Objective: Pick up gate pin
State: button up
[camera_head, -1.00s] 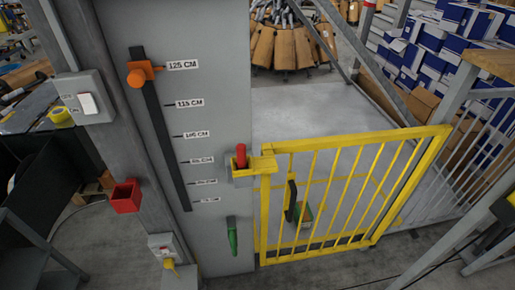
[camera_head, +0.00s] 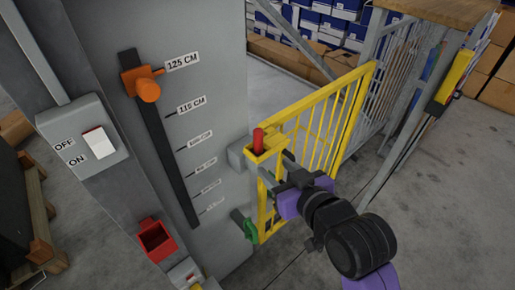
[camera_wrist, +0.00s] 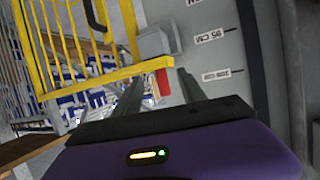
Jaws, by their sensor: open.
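The red gate pin (camera_head: 258,140) stands upright in the yellow latch bracket (camera_head: 265,154) at the post end of the yellow gate (camera_head: 327,118). My gripper (camera_head: 285,170) is open and empty, just right of and below the pin in the head view. In the wrist view the pin (camera_wrist: 163,84) shows between the two dark fingers of my gripper (camera_wrist: 160,78), against the yellow gate bar (camera_wrist: 110,78). I cannot tell whether the fingertips reach as far as the pin. No contact is visible.
The grey post carries an orange slider (camera_head: 147,86) on a height scale, a green handle (camera_head: 249,229), a red holder (camera_head: 157,239) and an ON/OFF switch box (camera_head: 88,140). A grey railing (camera_head: 395,85) stands behind the gate. The floor on the right is clear.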

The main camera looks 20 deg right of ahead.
aim_at(261, 137)
jog(key=w, duration=0.3)
jog(key=w+r, duration=0.1)
jog(key=w, duration=0.3)
jog(key=w+p, duration=0.1)
jog(key=w, duration=0.2)
jog(key=shift+w+r, duration=0.3)
jog(key=shift+w, duration=0.1)
grip_shut()
